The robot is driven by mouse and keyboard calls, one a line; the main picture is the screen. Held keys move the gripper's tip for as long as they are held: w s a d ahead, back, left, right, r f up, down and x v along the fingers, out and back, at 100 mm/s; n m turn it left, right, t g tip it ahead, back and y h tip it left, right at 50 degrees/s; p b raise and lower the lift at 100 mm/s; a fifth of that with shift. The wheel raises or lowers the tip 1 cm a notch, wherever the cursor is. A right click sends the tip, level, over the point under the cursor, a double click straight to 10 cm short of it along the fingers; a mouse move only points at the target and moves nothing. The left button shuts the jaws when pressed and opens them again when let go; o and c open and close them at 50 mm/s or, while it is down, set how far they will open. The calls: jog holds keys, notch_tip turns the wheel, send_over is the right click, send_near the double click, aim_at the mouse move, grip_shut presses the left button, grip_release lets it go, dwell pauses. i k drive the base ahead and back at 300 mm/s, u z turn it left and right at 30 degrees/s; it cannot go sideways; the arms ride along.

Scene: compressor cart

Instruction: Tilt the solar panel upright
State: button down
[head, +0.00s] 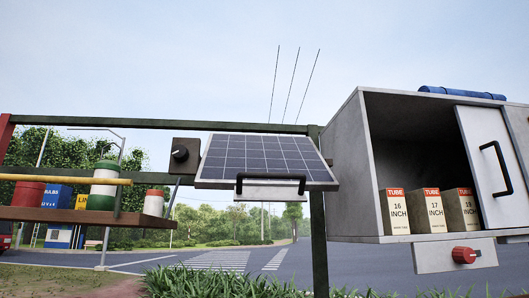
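The solar panel (262,158), a dark blue-grey grid in a pale frame, is mounted on the green rail frame in the middle of the head view. It leans back, its near edge lower than its far edge. A black bar handle (270,178) sits at its near lower edge, in front of a pale plate (268,193). My gripper is not in view, and nothing is seen touching the panel or handle.
A grey cabinet (350,150) with a partly open sliding door (494,155) and tube boxes stands right of the panel. A red knob (464,255) sits below it. A black knob (181,153) is left of the panel. A shelf (60,214) with several containers is farther left.

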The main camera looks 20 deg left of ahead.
aim_at(262, 168)
jog(key=k, duration=0.45)
jog(key=u, duration=0.8)
jog(key=i, duration=0.5)
